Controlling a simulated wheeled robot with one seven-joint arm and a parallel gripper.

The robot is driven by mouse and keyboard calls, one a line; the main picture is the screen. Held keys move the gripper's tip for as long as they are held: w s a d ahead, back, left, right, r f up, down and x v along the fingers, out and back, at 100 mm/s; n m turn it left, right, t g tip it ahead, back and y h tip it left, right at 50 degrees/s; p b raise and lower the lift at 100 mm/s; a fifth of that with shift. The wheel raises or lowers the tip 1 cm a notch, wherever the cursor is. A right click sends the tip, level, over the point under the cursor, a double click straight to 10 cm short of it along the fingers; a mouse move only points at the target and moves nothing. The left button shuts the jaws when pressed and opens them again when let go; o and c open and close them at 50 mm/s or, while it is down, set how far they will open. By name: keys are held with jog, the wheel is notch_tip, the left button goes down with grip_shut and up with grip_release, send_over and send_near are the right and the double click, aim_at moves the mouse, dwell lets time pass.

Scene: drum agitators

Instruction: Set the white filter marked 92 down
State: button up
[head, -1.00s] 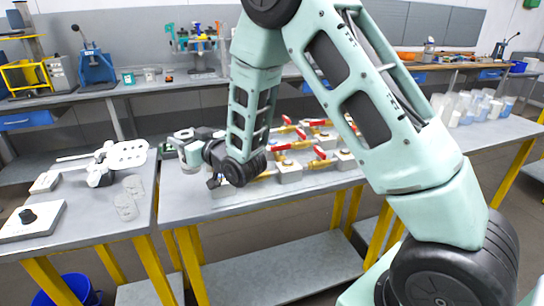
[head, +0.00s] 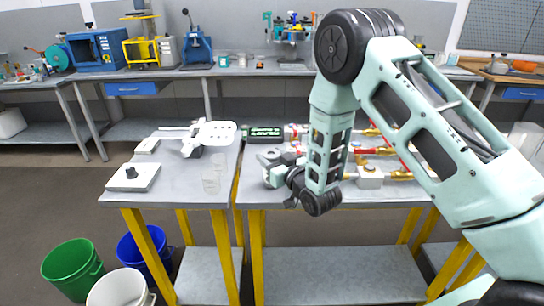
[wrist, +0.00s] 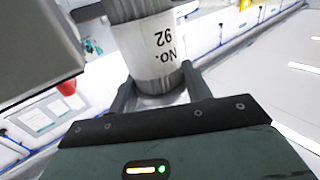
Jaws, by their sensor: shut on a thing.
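The white filter (wrist: 150,48) is in the wrist view, with "No. 92" upside down on its side and a grey ribbed upper part. My gripper (wrist: 158,78) is shut on it, one dark finger on each side. In the head view my gripper (head: 276,174) is over the left end of the right table (head: 310,196). It is small there, and the filter cannot be made out clearly between the fingers. I cannot tell how high it is held.
Red-handled valves (head: 370,176) stand right of my gripper. Green (head: 72,268), blue (head: 145,252) and white buckets (head: 120,290) stand on the floor.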

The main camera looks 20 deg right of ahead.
jog(key=shift+f, duration=0.2)
jog(key=shift+f, duration=0.15)
jog(key=o, duration=1)
jog(key=shift+c, duration=0.2)
